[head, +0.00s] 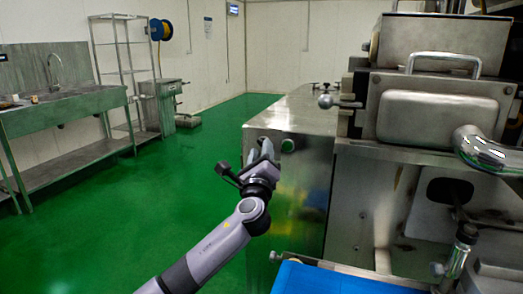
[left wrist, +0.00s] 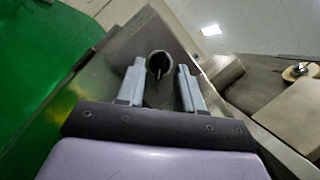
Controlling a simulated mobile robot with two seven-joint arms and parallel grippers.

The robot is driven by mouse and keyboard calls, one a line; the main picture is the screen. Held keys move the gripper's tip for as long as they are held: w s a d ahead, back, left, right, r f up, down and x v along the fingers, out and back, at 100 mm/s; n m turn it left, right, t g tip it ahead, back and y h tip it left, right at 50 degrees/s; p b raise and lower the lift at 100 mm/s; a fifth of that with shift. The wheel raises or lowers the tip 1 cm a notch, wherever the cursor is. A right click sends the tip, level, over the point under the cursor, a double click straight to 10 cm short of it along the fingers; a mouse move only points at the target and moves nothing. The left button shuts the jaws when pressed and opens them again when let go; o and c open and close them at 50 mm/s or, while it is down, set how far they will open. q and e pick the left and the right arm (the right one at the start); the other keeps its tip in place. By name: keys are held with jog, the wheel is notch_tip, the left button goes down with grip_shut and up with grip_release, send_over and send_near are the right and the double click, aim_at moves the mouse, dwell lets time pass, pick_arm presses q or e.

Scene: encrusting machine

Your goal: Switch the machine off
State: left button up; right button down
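The machine (head: 300,115) is a large steel body on the right in the head view. My left gripper (head: 262,148) is at that panel, just left of the green button. In the left wrist view, a round switch (left wrist: 159,64) with a dark face and a light ridge lies between the two fingertips. The fingers are apart, one on each side of it; I cannot tell whether they touch it. The switch is hidden behind the gripper in the head view. My right gripper is not in view.
A blue conveyor belt (head: 335,281) lies at the bottom, below the machine front. A curved metal pipe (head: 482,150) juts in at the right. A sink bench (head: 75,108) and a rack stand at the far left. The green floor between is open.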

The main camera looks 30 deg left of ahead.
pick_arm(q)
jog(key=shift+w+a+r, duration=0.15)
jog(key=shift+w+a, duration=0.1)
jog(key=shift+w, duration=0.25)
grip_shut()
